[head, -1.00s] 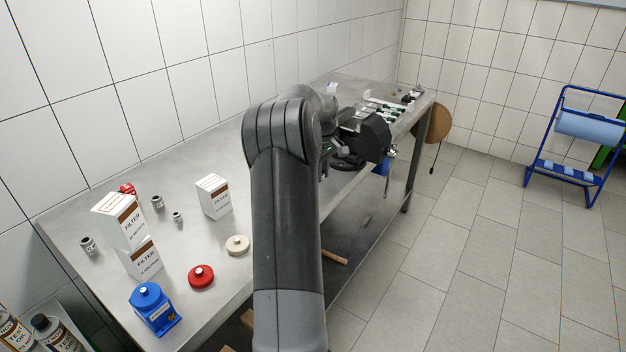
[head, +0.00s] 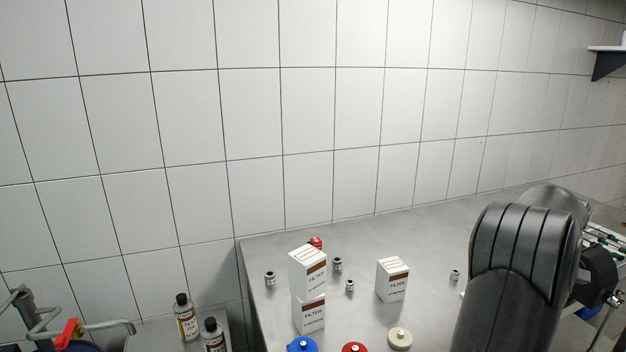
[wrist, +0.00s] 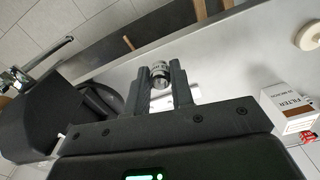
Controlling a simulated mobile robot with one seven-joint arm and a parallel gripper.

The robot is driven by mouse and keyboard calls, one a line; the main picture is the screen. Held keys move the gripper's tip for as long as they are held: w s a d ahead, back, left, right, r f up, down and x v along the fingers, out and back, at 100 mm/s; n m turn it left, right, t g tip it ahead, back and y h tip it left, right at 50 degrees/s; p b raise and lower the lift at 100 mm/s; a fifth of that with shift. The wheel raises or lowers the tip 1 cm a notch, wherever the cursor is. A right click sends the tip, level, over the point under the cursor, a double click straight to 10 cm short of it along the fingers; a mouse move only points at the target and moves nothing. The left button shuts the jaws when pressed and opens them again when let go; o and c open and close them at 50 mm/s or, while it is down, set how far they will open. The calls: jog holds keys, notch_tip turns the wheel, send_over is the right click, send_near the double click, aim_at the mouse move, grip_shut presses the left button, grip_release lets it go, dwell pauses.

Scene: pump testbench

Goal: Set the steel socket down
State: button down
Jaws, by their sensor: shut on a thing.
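The steel socket (wrist: 159,72) is a small metal cylinder with a dark band. In the wrist view my gripper (wrist: 160,80) is shut on it, one finger on each side. The worktable (wrist: 228,48) shows beyond the socket; I cannot tell whether the socket touches it. In the head view my arm hides the gripper. A small socket (head: 455,274) shows just left of my arm there; I cannot tell whether it is the held one. Other similar sockets (head: 270,278), (head: 337,264), (head: 350,285) stand near the filter boxes.
Stacked filter boxes (head: 309,273) and a single filter box (head: 392,279) stand on the table. A cream disc (head: 400,338), a red cap (head: 354,348) and a blue item (head: 302,345) are near the front. The tabletop between the single box and my arm is largely clear.

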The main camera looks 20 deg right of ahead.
jog(key=w+a+r+m, duration=0.2)
jog(key=w+a+m, duration=0.15)
jog(key=a, duration=0.25)
jog(key=w+a+r+m, duration=0.2)
jog(key=w+a+r, duration=0.1)
jog(key=w+a, duration=0.25)
jog(key=w+a+n, duration=0.1)
jog(key=w+a, duration=0.3)
jog(key=w, duration=0.1)
jog(key=w+a+f+n, duration=0.1)
jog(key=w+a, duration=0.3)
jog(key=w, duration=0.2)
jog(key=w+a+f+n, duration=0.1)
jog(key=w+a, duration=0.3)
jog(key=w, duration=0.2)
jog(key=shift+a+f, duration=0.1)
jog(key=shift+a, duration=0.15)
jog(key=w+a+f+n, duration=0.2)
jog(key=w+a+n, duration=0.1)
jog(key=w+a, duration=1)
jog(key=shift+n, duration=0.75)
jog(key=a+f, duration=0.3)
jog(key=a, duration=0.3)
jog(key=a+f, duration=0.3)
jog(key=a, duration=0.3)
jog(key=a+f, duration=0.3)
jog(key=a, duration=0.3)
jog(key=shift+s+a, duration=0.1)
jog(key=shift+a, duration=0.2)
jog(key=shift+r, duration=0.1)
